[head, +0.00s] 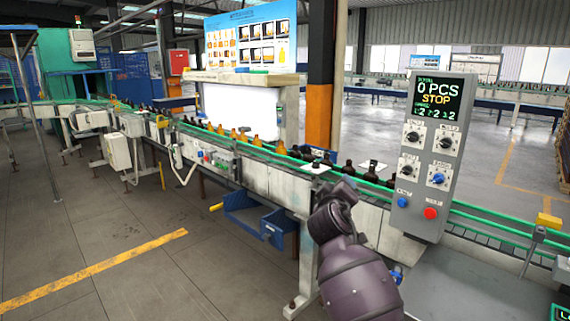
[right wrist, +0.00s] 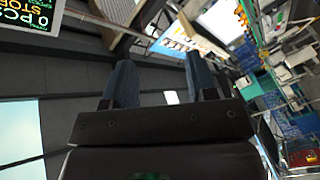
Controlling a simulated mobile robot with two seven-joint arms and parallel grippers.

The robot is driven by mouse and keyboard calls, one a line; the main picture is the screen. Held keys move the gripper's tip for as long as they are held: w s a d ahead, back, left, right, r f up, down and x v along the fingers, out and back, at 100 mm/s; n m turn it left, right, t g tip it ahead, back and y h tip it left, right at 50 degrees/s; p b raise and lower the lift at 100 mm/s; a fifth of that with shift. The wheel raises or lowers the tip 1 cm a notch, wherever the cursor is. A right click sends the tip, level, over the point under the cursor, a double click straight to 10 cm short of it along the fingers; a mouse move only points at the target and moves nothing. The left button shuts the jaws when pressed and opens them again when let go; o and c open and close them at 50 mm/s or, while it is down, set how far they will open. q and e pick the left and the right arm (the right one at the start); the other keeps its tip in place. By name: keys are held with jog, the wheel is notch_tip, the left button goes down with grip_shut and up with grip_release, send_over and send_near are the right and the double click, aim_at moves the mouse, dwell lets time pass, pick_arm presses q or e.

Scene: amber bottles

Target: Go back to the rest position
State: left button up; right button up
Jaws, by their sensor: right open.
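My right gripper (right wrist: 160,80) shows in the right wrist view with its two dark blue fingers apart and nothing between them. The wrist camera is turned, with the ceiling and a lit display behind the fingers. In the head view my dark purple right arm rises from the bottom, right of the middle, in front of the conveyor; its fingers cannot be made out there. My left gripper is in neither view. Amber bottles (head: 236,133) and darker bottles (head: 348,169) stand in a row on the conveyor (head: 268,188).
A grey control panel (head: 420,186) reading "0 PCS STOP" stands right of my arm. A blue bin (head: 240,221) hangs below the conveyor. A bright board (head: 240,110) and a poster (head: 250,37) stand behind it. The tiled floor (head: 110,235) at left is clear.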

jog(key=s+d+f+m+g+y, duration=0.1)
jog(key=s+d+f, duration=0.3)
jog(key=s+f, duration=0.9)
jog(key=s+d+f+m+g+y+b, duration=0.1)
jog(key=s+d+f, duration=0.4)
jog(key=s+f, duration=0.8)
jog(key=s+d+f+m+g+y+b, duration=0.1)
jog(key=s+d+f+m+g+y, duration=0.2)
jog(key=s+f, duration=1.1)
jog(key=s+d, duration=0.2)
jog(key=shift+s+d+m+g, duration=0.15)
jog(key=shift+s+m+g, duration=0.15)
jog(key=shift+m, duration=0.1)
jog(key=shift+c, duration=0.4)
